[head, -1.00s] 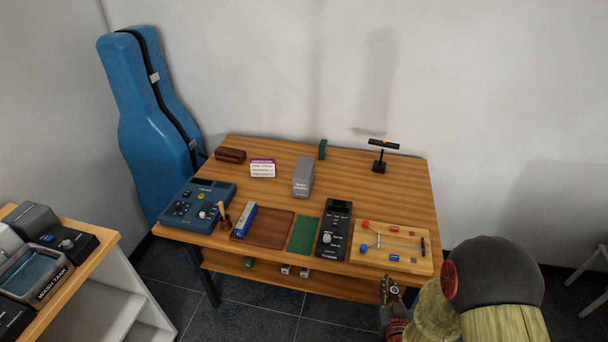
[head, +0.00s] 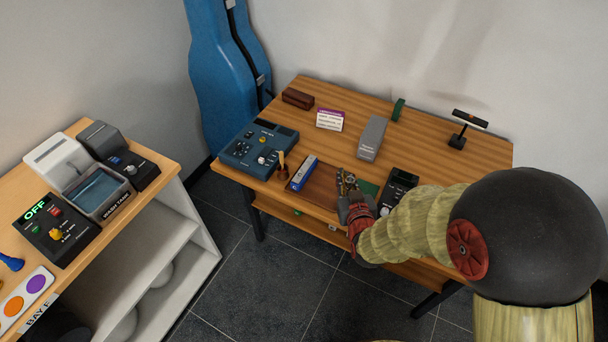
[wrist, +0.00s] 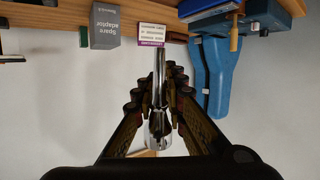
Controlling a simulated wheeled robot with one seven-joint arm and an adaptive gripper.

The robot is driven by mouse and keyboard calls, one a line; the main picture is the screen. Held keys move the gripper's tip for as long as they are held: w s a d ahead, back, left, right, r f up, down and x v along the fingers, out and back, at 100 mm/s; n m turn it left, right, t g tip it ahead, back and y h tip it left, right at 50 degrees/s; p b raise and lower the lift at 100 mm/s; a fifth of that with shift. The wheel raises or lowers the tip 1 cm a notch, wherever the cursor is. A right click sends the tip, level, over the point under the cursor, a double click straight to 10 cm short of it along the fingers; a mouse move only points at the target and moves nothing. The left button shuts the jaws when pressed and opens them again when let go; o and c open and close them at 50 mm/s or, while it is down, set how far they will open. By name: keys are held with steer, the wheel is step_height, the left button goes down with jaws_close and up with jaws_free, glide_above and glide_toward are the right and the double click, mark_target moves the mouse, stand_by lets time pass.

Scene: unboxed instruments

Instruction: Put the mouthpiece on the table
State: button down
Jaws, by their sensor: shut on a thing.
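The silver mouthpiece (wrist: 159,105) is held between the fingers of my gripper (wrist: 158,85), its narrow end pointing away from the palm in the wrist view. The wrist view shows the scene upside down. The mouthpiece is too small to make out clearly there. I cannot tell its exact height over the table.
On the table are a blue device (head: 260,148), a blue-and-white box (head: 303,173), a brown tray (head: 322,186), a grey spare adaptor box (head: 372,138), a black device (head: 398,188) and a black stand (head: 463,130). A wash tank (head: 100,193) stands on the left bench. The table's back right is fairly clear.

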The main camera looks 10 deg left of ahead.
steer(key=f, duration=0.1)
steer(key=b, duration=0.4)
glide_above(333, 180)
step_height(333, 180, down, 9)
steer(key=shift+s+f, duration=0.1)
steer(key=shift+f, duration=0.1)
steer(key=shift+w+f+b, duration=0.2)
steer(key=shift+f+b, duration=0.65)
steer(key=shift+f, duration=1)
steer(key=shift+r, duration=0.1)
steer(key=c, duration=2.3)
jaws_free()
steer(key=shift+f, duration=0.25)
steer(key=o, duration=0.5)
